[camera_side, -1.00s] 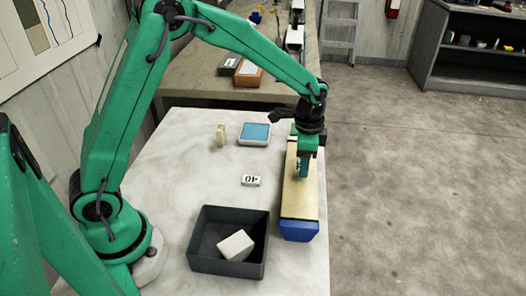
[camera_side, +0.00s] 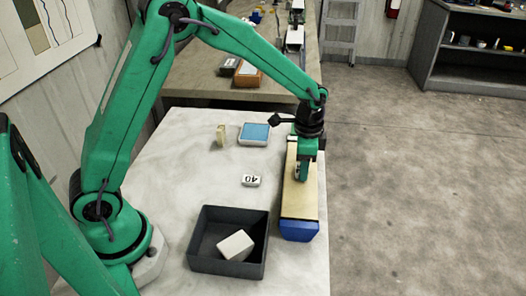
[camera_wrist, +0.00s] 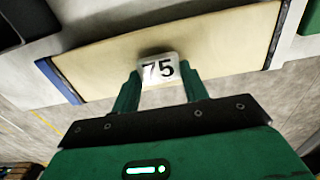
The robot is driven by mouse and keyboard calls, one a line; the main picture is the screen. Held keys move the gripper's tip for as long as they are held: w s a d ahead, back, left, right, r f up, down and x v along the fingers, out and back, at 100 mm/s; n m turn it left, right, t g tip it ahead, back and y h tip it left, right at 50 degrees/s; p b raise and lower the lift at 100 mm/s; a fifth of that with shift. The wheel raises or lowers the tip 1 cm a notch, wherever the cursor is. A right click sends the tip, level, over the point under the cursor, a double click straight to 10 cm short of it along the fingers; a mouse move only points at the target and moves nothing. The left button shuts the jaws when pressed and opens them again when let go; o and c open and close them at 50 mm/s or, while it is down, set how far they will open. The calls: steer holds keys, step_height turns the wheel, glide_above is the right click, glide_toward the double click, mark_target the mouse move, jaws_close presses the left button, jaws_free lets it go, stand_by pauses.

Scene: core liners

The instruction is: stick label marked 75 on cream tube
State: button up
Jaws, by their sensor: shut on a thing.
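The cream tube (camera_side: 300,200) lies along the right edge of the white table, with a blue end (camera_side: 299,230) nearest the side camera. It also spans the wrist view (camera_wrist: 220,42). My gripper (camera_wrist: 160,82) is shut on the label marked 75 (camera_wrist: 158,69), a small white piece with black digits. The label is over the tube's upper face in the wrist view, with a dark shadow beside it. Whether it touches the tube I cannot tell. In the side view my gripper (camera_side: 301,176) points down over the tube and mostly hides the label.
A label marked 40 (camera_side: 251,181) lies on the table (camera_side: 185,180). A dark open bin (camera_side: 215,263) holds a white block (camera_side: 236,245). A blue-topped pad (camera_side: 254,133) and a small yellowish block (camera_side: 221,136) stand farther back. The table's middle is mostly clear.

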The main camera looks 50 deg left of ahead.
steer(key=shift+f, duration=0.55)
steer(key=o, duration=1.4)
steer(key=shift+r, duration=0.2)
steer(key=shift+r, duration=3.35)
steer(key=shift+r, duration=0.1)
